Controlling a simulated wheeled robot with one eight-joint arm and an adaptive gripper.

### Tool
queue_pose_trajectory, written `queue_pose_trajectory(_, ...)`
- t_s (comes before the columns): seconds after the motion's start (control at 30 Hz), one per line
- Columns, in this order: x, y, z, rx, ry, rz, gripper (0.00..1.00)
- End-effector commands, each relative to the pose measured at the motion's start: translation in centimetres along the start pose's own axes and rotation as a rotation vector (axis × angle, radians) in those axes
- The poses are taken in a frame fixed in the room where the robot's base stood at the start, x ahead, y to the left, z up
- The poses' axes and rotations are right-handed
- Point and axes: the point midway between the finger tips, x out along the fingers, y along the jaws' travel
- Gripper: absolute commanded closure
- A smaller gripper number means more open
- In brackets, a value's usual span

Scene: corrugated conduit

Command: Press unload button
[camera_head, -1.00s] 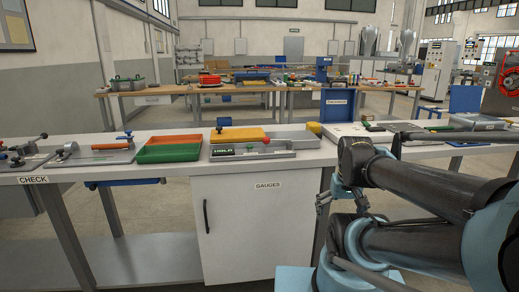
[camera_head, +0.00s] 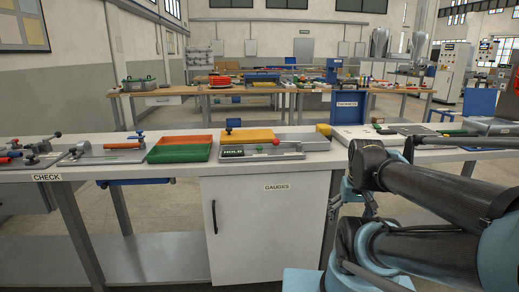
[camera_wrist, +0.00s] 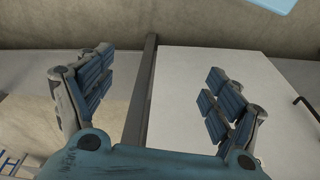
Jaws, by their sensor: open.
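I cannot make out a button marked unload in any view. Tall grey control cabinets (camera_head: 449,70) with panels stand far back on the right, too small to read. My gripper (camera_wrist: 160,95) is open and empty in the wrist view, its two blue-padded fingers wide apart. Beyond them are the bench's pale cabinet door and a dark post. In the head view my gripper (camera_head: 360,203) hangs in front of the bench, right of the cabinet, partly covered by my arm.
The near bench (camera_head: 180,178) crosses the view. It bears an orange-and-green tray (camera_head: 180,150), a HOLD fixture (camera_head: 250,152) with a red knob, a yellow tray (camera_head: 250,135) and clamps on the left. The GAUGES cabinet (camera_head: 265,235) is below. A second wooden bench (camera_head: 190,90) stands behind.

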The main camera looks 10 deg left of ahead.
Motion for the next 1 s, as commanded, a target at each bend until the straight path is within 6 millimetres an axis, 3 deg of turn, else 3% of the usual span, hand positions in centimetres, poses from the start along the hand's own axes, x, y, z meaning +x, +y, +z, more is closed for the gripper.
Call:
queue_pose_trajectory(0.03, 0.00, 0.00, 0.00, 0.000, 0.000, 0.000, 0.41)
queue_pose_trajectory(0.3, 0.00, 0.00, 0.01, 0.000, 0.000, 0.000, 1.00)
queue_pose_trajectory(1.0, 0.00, 0.00, 0.00, 0.000, 0.000, 0.000, 1.00)
